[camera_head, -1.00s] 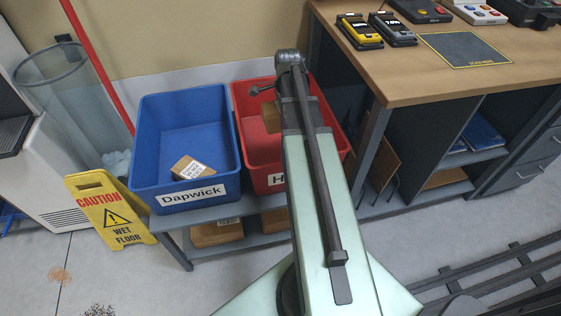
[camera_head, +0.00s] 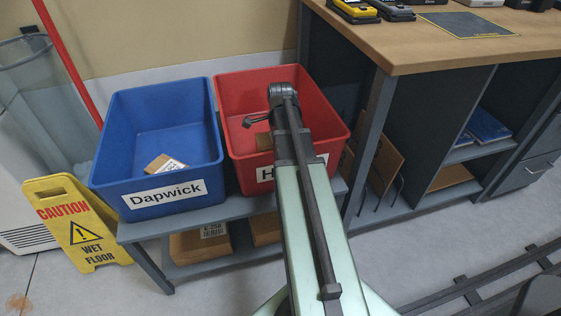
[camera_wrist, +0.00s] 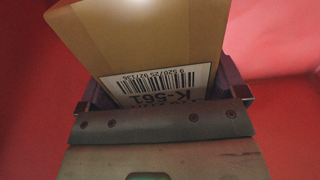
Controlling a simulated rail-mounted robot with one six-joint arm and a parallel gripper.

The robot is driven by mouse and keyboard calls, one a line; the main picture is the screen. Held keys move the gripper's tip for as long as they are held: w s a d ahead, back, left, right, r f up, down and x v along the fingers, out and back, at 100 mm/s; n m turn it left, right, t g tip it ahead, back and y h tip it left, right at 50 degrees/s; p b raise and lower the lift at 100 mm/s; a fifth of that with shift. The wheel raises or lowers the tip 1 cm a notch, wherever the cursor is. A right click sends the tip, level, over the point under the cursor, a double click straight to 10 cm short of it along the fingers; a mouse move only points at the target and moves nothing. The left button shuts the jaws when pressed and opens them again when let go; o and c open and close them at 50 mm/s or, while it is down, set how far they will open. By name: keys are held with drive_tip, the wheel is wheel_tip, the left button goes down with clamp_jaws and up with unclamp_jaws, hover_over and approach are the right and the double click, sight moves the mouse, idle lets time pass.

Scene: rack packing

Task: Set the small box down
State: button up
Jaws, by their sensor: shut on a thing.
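The small box (camera_wrist: 150,45) is brown cardboard with a white barcode label reading K-561. In the wrist view my gripper (camera_wrist: 160,110) is shut on it, with a jaw at each side. Red surfaces of the bin surround it there. In the head view my arm reaches over the red bin (camera_head: 310,85), and my gripper (camera_head: 268,121) is low inside it. A brown bit of the small box (camera_head: 263,141) shows beside my arm in the bin. My arm hides part of the box and of the bin's label. I cannot tell whether the box touches the bin floor.
A blue bin (camera_head: 120,120) labelled Dapwick stands left of the red bin and holds another small box (camera_head: 164,164). Both stand on a grey shelf bench (camera_head: 222,208) with boxes below. A yellow wet-floor sign (camera_head: 80,232) is at left. A wooden-topped desk (camera_head: 420,45) stands right.

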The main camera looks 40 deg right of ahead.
wheel_tip(320, 180, down, 4)
drive_tip(key=b, duration=0.4)
drive_tip(key=shift+f, duration=0.25)
drive_tip(key=shift+r, duration=0.25)
drive_tip(key=shift+f, duration=0.15)
drive_tip(key=o, duration=0.8)
drive_tip(key=shift+o, duration=0.2)
wheel_tip(320, 180, up, 13)
drive_tip(key=p, duration=1.2)
drive_tip(key=shift+f, duration=0.35)
